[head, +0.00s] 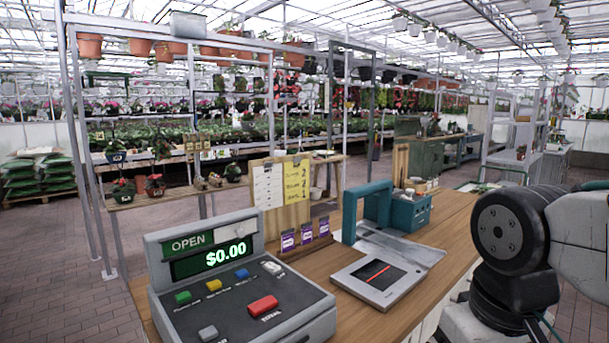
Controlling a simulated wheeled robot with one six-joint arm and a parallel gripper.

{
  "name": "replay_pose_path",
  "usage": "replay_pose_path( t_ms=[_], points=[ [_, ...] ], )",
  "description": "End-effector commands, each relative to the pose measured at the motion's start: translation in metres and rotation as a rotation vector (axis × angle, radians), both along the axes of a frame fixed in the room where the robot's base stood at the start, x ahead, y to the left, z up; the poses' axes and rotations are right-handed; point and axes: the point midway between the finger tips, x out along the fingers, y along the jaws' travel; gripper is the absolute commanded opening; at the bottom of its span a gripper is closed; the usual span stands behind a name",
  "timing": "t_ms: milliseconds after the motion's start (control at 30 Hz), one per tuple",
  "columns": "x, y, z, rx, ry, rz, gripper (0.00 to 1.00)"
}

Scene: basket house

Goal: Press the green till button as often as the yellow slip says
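The grey till (240,306) stands at the near end of the wooden counter. Its sign reads OPEN and its display (212,260) reads $0.00. The green button (182,297) is at the left of a row with yellow (213,285), blue (242,274) and white (271,267) buttons. A larger red button (263,305) and a grey one (208,332) are nearer. The yellow slip (297,182) hangs on a wooden board behind the till; its few short lines end in numerals too small to read surely. My arm shows at the right; my gripper is out of view.
A white slip (267,187) hangs beside the yellow one. Purple packets (306,233) stand below the board. A flat scanner (380,278) with a red line and a teal arch (366,211) are right of the till. Plant shelves fill the back.

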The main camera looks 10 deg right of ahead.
Motion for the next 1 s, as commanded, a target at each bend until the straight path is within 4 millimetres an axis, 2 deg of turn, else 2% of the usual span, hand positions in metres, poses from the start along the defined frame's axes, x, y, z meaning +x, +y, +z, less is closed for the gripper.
replay_pose_path(
  t_ms=[33, 133, 167, 1000],
  points=[
    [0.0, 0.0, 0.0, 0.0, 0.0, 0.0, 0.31],
    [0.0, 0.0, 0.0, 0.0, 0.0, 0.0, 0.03],
    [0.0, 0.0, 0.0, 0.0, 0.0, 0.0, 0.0],
    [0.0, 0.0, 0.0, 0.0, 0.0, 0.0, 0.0]
  ],
)
